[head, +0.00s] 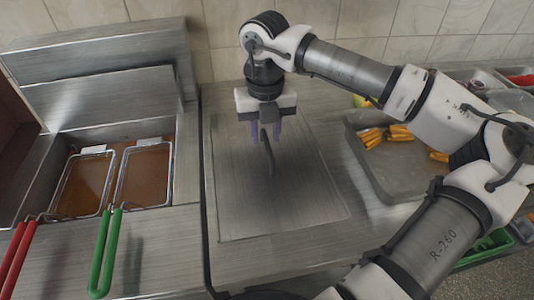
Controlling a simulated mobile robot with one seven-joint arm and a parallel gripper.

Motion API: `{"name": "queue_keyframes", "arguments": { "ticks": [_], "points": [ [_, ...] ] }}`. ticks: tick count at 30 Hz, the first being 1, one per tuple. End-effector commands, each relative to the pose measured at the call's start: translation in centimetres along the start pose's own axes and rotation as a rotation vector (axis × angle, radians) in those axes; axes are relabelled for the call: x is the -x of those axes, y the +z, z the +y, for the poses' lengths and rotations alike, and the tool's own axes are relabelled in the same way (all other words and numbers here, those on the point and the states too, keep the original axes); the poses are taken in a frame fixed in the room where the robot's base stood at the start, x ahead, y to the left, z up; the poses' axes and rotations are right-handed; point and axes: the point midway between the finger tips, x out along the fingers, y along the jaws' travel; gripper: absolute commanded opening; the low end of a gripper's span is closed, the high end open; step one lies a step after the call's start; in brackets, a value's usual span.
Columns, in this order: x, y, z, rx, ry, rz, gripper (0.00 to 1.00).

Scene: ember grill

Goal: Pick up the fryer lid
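The fryer lid (285,205) appears as a flat rectangular metal plate lying on the steel counter in the middle of the head view. A dark upright handle (269,158) stands on it, towards its far part. My gripper (267,138) points straight down over the handle. Its two purplish fingers are spread apart, with the top of the handle showing between them. I cannot see clear contact between the fingers and the handle.
The fryer at left holds two wire baskets (144,175) in brown oil, with a red handle (17,258) and a green handle (104,255) jutting forward. A grey tray (394,178) with orange-yellow pieces is right of the lid. A tiled wall stands behind.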

Motion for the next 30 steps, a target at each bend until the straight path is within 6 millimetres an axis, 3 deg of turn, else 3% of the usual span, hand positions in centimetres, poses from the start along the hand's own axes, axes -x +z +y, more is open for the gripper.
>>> {"name": "queue_keyframes", "arguments": {
  "ticks": [7, 15, 23, 30],
  "points": [
    [-3.2, -0.2, -0.3, 0.001, 0.002, 0.002, 0.31],
    [-3.6, -0.1, -0.3, 0.001, 0.001, -0.001, 0.31],
    [-3.6, -0.1, -0.3, 0.001, 0.001, 0.0, 0.0],
    [-3.5, -0.1, -0.3, 0.001, 0.001, -0.002, 0.0]
  ]
}}
